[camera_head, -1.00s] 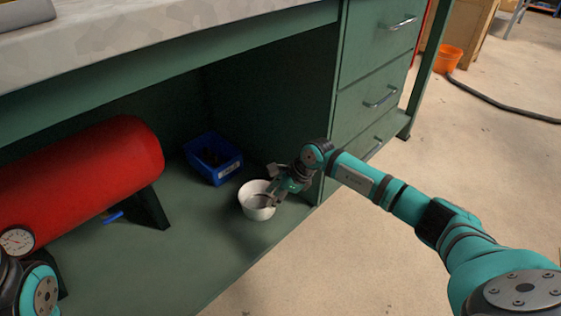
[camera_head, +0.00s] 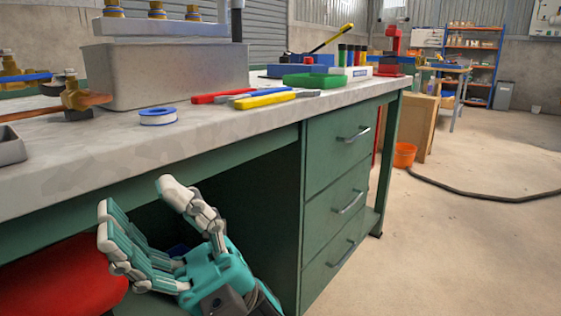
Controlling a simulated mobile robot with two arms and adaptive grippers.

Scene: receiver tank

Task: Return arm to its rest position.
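My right gripper (camera_head: 137,205) is raised in front of the workbench, close to the camera, with its pale-tipped teal fingers spread apart. It is open, and nothing shows between its fingers. It overlaps the bench's front edge and the dark space below in the picture. My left gripper is out of view. The red tank (camera_head: 62,280) shows in part at the lower left, under the bench, behind the fingers. The white bowl cannot be seen.
The workbench top (camera_head: 235,128) holds a grey block, white-blue tape roll (camera_head: 158,116), and red, blue and yellow tools (camera_head: 264,99). Green drawers (camera_head: 336,208) stand right of the gripper.

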